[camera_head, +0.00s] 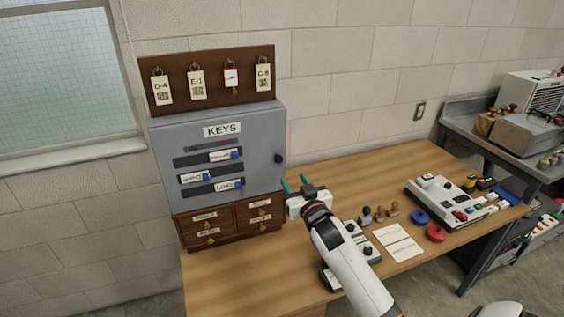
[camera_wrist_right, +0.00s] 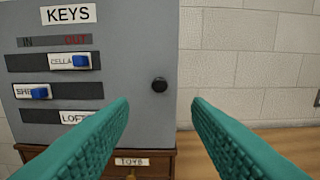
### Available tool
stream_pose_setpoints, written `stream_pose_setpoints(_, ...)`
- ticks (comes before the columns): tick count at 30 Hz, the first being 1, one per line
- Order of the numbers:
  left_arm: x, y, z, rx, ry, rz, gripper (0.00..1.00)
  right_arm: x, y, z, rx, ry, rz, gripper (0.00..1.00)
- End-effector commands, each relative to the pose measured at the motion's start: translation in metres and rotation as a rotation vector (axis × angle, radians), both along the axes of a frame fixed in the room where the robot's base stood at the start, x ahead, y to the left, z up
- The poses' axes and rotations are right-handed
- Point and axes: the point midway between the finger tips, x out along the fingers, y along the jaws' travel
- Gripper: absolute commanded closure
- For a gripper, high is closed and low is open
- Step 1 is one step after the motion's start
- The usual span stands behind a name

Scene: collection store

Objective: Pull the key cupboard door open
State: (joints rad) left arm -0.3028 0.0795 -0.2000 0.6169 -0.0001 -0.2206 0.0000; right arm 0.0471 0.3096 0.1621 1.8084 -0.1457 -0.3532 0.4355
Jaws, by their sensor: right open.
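The grey key cupboard (camera_head: 220,145), labelled KEYS, stands on a small brown drawer unit on the wooden table. Its door is shut. A round black knob (camera_head: 279,158) sits at the door's right edge. In the right wrist view the knob (camera_wrist_right: 159,85) appears beyond and between the two teal fingers, not touched by them. My right gripper (camera_head: 293,184) is open and empty, in front of the cupboard's lower right corner. My left gripper is not in view.
Below the cupboard is the brown drawer unit (camera_head: 226,222) with labelled drawers. A board with hanging tags (camera_head: 208,80) is above.

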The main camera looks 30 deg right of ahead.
Motion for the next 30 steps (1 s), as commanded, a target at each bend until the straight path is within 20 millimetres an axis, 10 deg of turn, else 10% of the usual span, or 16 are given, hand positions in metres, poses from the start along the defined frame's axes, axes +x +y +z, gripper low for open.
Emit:
stream_pose_setpoints(15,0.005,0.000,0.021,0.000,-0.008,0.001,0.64,0.086,-0.021,0.001,0.000,0.003,-0.001,0.56)
stream_pose_setpoints(30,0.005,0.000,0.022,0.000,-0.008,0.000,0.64,0.101,-0.023,-0.001,0.000,0.003,0.001,0.56)
